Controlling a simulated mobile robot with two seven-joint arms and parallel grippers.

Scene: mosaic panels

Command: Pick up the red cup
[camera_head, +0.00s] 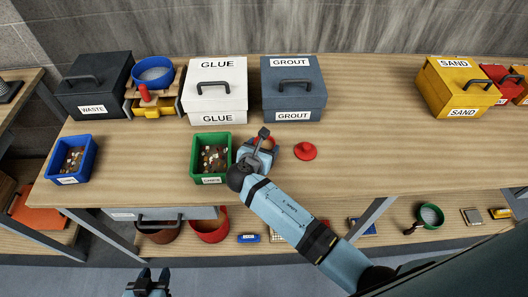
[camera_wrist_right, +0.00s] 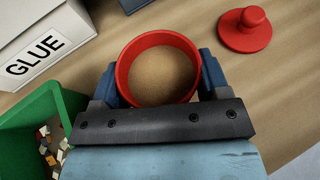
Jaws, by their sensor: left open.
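The red cup (camera_wrist_right: 158,41) stands between the two blue fingers of my right gripper (camera_wrist_right: 160,82), seen from above in the right wrist view. The fingers press close on both sides of it, with no clear gap. Its inside looks tan. In the head view my right gripper (camera_head: 262,146) is over the table, just right of a green bin, and mostly hides the cup. I cannot tell whether the cup touches the table. My left gripper (camera_head: 148,284) is open and empty, low in front of the table at the bottom edge of the head view.
A red knobbed lid (camera_head: 305,151) lies right of my right gripper. The green bin (camera_head: 198,172) is close on its left. GLUE (camera_head: 216,90) and GROUT (camera_head: 293,90) boxes stand behind. A blue bin (camera_head: 55,178) sits at far left. The table's right middle is clear.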

